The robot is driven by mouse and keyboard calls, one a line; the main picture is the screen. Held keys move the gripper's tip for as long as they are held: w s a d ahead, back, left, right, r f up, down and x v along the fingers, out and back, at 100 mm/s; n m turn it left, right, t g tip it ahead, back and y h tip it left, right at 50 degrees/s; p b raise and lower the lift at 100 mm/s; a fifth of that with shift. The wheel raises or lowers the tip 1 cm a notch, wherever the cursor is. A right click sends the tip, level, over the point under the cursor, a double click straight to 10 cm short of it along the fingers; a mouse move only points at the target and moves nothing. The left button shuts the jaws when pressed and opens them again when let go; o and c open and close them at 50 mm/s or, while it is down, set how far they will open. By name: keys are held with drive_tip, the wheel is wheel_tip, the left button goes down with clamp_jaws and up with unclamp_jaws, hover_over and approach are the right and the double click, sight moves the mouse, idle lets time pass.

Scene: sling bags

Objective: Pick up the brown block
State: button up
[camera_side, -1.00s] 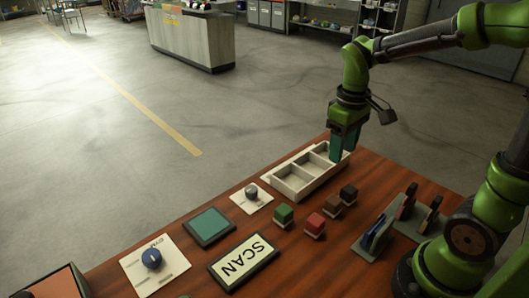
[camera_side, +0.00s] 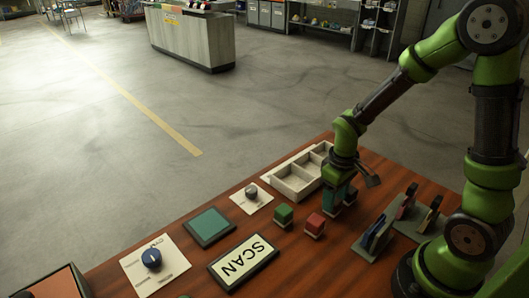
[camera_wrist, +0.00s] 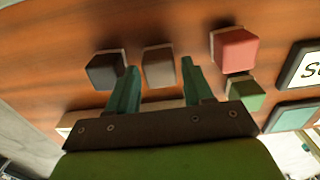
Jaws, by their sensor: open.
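The brown block (camera_wrist: 158,68) stands on the wooden table. In the wrist view it lies between the two teal fingers of my gripper (camera_wrist: 159,66), with a gap on each side. My gripper (camera_side: 335,203) is open and points down at the row of blocks. In the side view the gripper hides the brown block. How far the fingertips reach down beside it is hard to tell.
A black block (camera_wrist: 103,70) is close beside the left finger in the wrist view. A red block (camera_side: 315,225) and a green block (camera_side: 284,214) stand nearby. A white compartment tray (camera_side: 297,183) is behind. A slotted holder (camera_side: 374,236) stands to the right.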

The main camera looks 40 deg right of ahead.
wheel_tip(320, 180, down, 2)
drive_tip(key=shift+f, duration=0.1)
drive_tip(key=c, duration=0.7)
drive_tip(key=shift+r, duration=0.2)
drive_tip(key=shift+c, duration=0.2)
